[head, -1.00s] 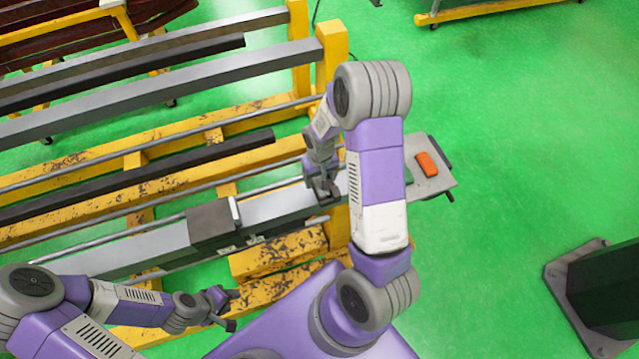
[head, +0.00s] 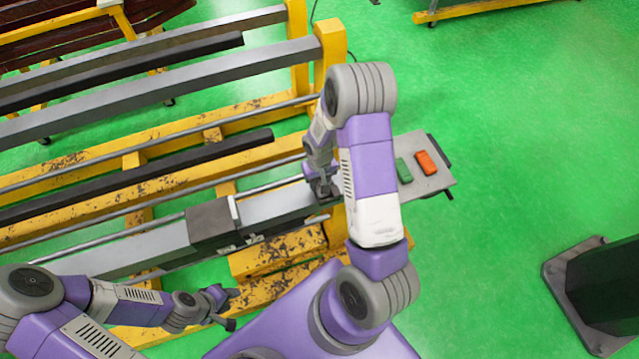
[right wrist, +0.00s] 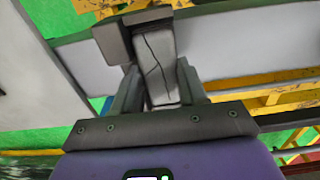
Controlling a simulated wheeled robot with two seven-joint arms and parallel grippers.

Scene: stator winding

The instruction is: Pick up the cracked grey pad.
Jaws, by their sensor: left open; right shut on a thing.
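The cracked grey pad (right wrist: 160,62) lies between the fingers of my right gripper (right wrist: 158,88) in the right wrist view, with dark crack lines along its face. The right gripper is shut on it. In the head view my right gripper (head: 324,187) is low over the grey beam, left of my purple upper arm; the pad is too small to make out there. My left gripper (head: 224,306) is open and empty at the lower left, near the yellow frame.
A grey plate (head: 432,184) at the beam's right end carries a green block (head: 404,171) and an orange block (head: 426,162). A dark grey block (head: 210,225) sits on the beam (head: 150,252). Yellow racks (head: 285,250) surround it. Green floor at right is open, except a dark post (head: 605,285).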

